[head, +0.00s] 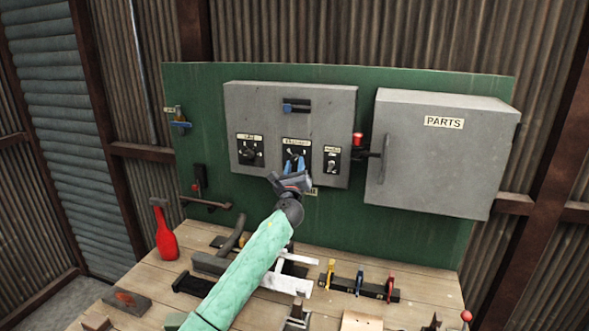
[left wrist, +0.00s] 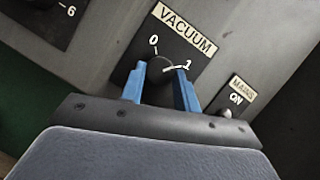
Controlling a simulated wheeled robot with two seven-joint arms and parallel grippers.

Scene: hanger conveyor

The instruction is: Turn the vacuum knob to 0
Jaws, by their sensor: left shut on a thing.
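The vacuum knob (left wrist: 158,72) is a round black knob on a black plate labelled VACUUM (left wrist: 186,28), with marks 0 at upper left and 1 at right. A white line shows at the knob's right side, towards the 1. My left gripper (left wrist: 162,88) has its two blue fingers on either side of the knob and is shut on it. In the head view, my left gripper (head: 293,165) reaches up to the grey control box and hides most of the knob. My right gripper is in neither view.
The grey control box (head: 300,105) also carries a dial (head: 249,152) at left, a MAINS switch (head: 332,160) at right and a dark-blue handle (head: 296,106) above. A grey PARTS cabinet (head: 450,150) stands right. Tools lie on the wooden bench (head: 150,290) below.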

